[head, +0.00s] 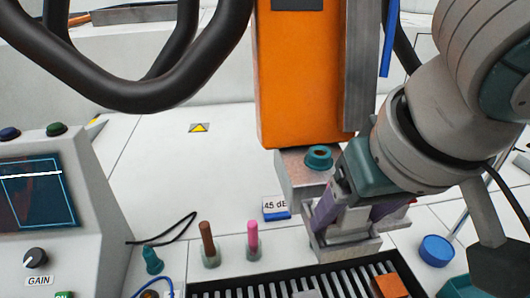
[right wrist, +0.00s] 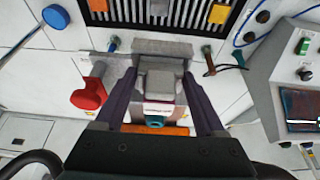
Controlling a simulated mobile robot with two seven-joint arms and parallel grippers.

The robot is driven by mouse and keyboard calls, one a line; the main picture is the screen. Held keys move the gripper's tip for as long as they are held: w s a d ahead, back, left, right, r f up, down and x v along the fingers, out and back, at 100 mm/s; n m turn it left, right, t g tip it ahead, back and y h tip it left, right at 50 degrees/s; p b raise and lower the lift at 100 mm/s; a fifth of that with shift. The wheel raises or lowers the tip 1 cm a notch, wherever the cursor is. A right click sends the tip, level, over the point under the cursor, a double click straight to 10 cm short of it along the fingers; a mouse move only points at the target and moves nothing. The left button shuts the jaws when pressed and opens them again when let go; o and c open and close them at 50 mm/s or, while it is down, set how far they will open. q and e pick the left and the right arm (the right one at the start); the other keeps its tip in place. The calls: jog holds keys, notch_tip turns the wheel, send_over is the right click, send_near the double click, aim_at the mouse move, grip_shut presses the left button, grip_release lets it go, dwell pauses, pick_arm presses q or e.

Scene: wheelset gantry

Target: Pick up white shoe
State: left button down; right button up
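A pale grey-white stepped block (head: 345,246), which looks like the white shoe, stands below the orange column just behind the dark slotted rack. My right gripper (head: 352,212) reaches down over it with its purple fingers. In the right wrist view the block (right wrist: 158,85) lies between the fingers of the right gripper (right wrist: 160,78). The fingers are spread, one on each side, with narrow gaps seeming to show beside the block's raised middle. Contact lower down is hard to judge. My left gripper is not in view.
The orange column (head: 298,80) rises close behind the right gripper, with a grey block and teal ring (head: 319,158) at its foot. A blue round cap (head: 437,250) lies right. A console (head: 45,220) stands left.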

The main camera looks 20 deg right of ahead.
jog(key=c, duration=0.9)
jog(key=shift+c, duration=0.2)
